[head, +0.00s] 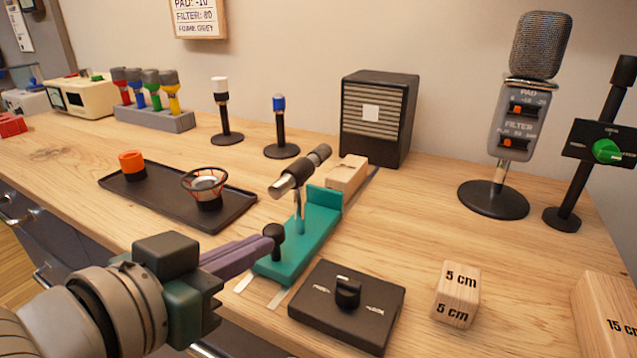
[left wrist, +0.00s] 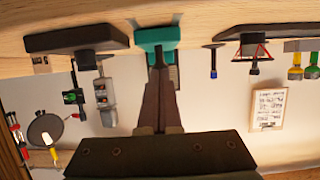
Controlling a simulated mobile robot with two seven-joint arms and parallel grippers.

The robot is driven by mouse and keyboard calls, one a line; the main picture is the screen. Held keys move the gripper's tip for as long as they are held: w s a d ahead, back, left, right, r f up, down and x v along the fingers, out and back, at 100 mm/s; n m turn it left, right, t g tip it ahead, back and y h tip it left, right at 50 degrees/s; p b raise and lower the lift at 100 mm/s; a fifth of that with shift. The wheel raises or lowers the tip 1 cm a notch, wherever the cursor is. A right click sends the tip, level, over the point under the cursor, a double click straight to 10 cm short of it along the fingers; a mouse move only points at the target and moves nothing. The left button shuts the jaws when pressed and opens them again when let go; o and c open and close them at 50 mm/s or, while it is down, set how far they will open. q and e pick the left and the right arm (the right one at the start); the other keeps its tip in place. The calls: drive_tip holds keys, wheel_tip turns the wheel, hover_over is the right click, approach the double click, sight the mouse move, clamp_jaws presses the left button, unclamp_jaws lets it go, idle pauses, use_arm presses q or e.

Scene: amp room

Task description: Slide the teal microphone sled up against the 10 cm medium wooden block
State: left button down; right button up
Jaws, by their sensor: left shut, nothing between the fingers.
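The teal microphone sled (head: 307,238) lies on the wooden bench in the middle of the head view and carries a dark microphone (head: 300,172) on a stand. A wooden block (head: 347,174) lies just beyond the sled's upright end plate; its size label does not show. Plate and block overlap in the picture, so I cannot tell whether they touch. My left gripper (head: 268,244) is shut and empty, its purple fingers pointing at the black knob (head: 273,233) at the sled's near end. I cannot tell whether the tips touch it. The left wrist view shows the sled (left wrist: 157,38) beyond the fingertips.
A black switch box (head: 347,305) sits right of the sled, with the 5 cm block (head: 457,294) and 15 cm block (head: 607,315) beyond. A dark tray (head: 147,195) lies left. A black speaker (head: 379,118) and a large microphone (head: 515,120) stand behind.

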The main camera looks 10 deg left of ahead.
sight(297, 204)
use_arm(q)
drive_tip(key=shift+w+d+b, duration=0.15)
drive_tip(key=shift+w+d, duration=0.1)
drive_tip(key=shift+w, duration=0.45)
drive_tip(key=shift+w+d+b, duration=0.2)
drive_tip(key=shift+w+d, duration=0.05)
drive_tip(key=shift+w, duration=0.4)
drive_tip(key=shift+w+d+b, duration=0.15)
drive_tip(key=shift+w+d, duration=0.1)
drive_tip(key=shift+w, duration=0.45)
drive_tip(key=shift+w+d+b, duration=0.25)
drive_tip(key=shift+w+b, duration=0.1)
drive_tip(key=shift+w, duration=0.4)
drive_tip(key=shift+w+d+b, duration=0.3)
drive_tip(key=shift+w, duration=0.4)
drive_tip(key=shift+w+d+b, duration=0.25)
drive_tip(key=shift+w+b, duration=0.1)
drive_tip(key=shift+w, duration=0.4)
drive_tip(key=p+v, duration=0.6)
drive_tip(key=shift+s+a+p, duration=0.1)
drive_tip(key=shift+s+p, duration=0.05)
drive_tip(key=shift+p, duration=0.15)
drive_tip(key=shift+s+a, duration=0.15)
drive_tip(key=shift+s, duration=0.35)
drive_tip(key=shift+p, duration=0.3)
